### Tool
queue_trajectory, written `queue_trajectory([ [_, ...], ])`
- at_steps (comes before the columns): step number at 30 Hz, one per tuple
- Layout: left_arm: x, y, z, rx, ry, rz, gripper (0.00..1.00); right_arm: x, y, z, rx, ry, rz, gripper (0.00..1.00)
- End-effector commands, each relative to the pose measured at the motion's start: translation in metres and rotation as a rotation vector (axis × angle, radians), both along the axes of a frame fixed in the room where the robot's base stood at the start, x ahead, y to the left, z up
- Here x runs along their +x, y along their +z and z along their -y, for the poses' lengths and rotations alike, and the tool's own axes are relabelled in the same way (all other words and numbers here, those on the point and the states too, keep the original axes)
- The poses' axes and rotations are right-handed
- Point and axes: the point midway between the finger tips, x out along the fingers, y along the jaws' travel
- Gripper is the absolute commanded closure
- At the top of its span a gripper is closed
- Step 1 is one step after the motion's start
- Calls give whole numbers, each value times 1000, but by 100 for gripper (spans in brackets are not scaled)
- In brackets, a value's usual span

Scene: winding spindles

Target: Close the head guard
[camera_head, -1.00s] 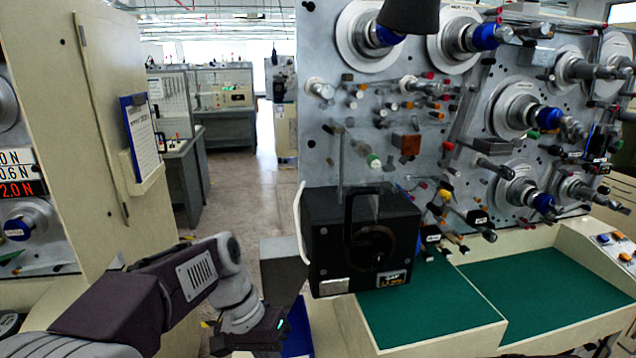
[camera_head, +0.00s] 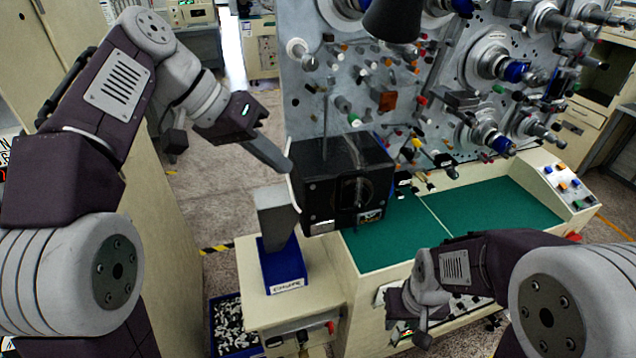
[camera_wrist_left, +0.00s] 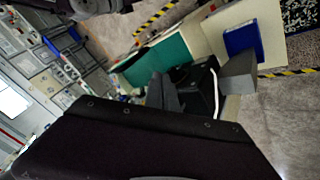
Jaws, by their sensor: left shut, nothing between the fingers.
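A black box-shaped head (camera_head: 325,185) with a dark round front stands at the left end of the machine, above the green work surface. A faint clear panel (camera_head: 335,118) seems to rise from its top; I cannot tell for sure that it is the head guard. A white curved strip (camera_head: 292,192) runs down the head's left side. My left gripper (camera_head: 288,170) is shut and empty, its tip close to the upper left edge of the head; contact is unclear. The left wrist view shows the fingers (camera_wrist_left: 163,92) before the black head (camera_wrist_left: 200,90). My right gripper (camera_head: 408,318) hangs low in front of the bench, its jaws unclear.
A blue bin (camera_head: 283,268) with a grey chute (camera_head: 275,218) stands left of the head. A tray of small parts (camera_head: 235,325) lies on the floor. The spindle panel (camera_head: 430,95) with several pegs rises behind. The green surface (camera_head: 470,215) is clear.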

Motion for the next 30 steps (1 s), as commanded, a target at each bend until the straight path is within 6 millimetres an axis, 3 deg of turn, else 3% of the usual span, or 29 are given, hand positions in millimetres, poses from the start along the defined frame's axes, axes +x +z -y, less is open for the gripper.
queue_trajectory([
  [8, 9, -49, 35, 0, -3, -4, 100, 0, -6, 0, 0, 0, 0, 62],
  [16, -4, -44, 67, 1, -2, 0, 100, 0, 5, 0, 0, 0, 1, 62],
  [30, -5, -45, 71, 1, 5, 1, 100, 0, 5, 0, 0, 0, 0, 62],
])
